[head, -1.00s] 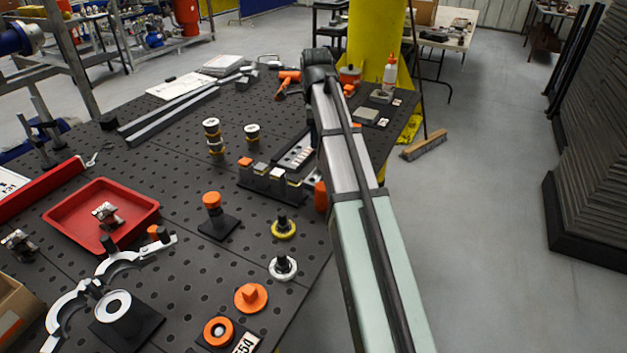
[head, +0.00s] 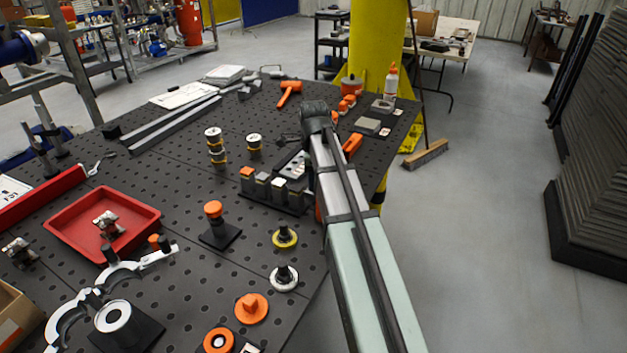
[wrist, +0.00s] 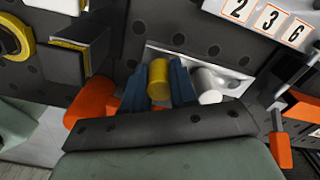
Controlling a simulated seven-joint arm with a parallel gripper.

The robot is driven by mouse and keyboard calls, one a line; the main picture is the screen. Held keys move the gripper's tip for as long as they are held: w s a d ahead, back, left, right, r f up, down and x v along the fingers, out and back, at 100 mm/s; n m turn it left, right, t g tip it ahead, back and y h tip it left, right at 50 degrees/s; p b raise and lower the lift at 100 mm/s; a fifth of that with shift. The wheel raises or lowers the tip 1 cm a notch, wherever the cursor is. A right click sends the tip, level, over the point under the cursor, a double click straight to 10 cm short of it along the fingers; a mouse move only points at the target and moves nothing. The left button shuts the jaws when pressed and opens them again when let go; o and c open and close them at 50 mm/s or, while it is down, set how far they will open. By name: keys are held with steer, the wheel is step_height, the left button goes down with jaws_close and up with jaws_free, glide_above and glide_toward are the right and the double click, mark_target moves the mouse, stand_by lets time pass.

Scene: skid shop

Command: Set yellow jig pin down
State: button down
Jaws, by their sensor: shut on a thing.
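The yellow jig pin (wrist: 158,80) shows in the wrist view as a short yellow cylinder between the two blue fingers of my gripper (wrist: 157,84). The gripper is shut on it. A white pin (wrist: 208,87) is just right of the right finger. Both pins appear over a pale metal plate (wrist: 233,81); I cannot tell whether the yellow pin touches it. In the head view, my arm hides the gripper and the held pin. The metal plate with holes (head: 292,163) partly shows left of my arm.
A block rack (head: 272,198) stands close left of the plate. Orange parts (head: 352,146) lie right of my arm. An orange hammer (head: 289,92) lies farther back. Number tiles (wrist: 266,20) sit at the wrist view's upper right. Free table lies around the stacked pins (head: 216,146).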

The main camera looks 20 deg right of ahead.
steer(key=shift+f, duration=0.3)
steer(key=c, duration=0.9)
jaws_free()
steer(key=shift+r, duration=0.1)
step_height(320, 180, up, 12)
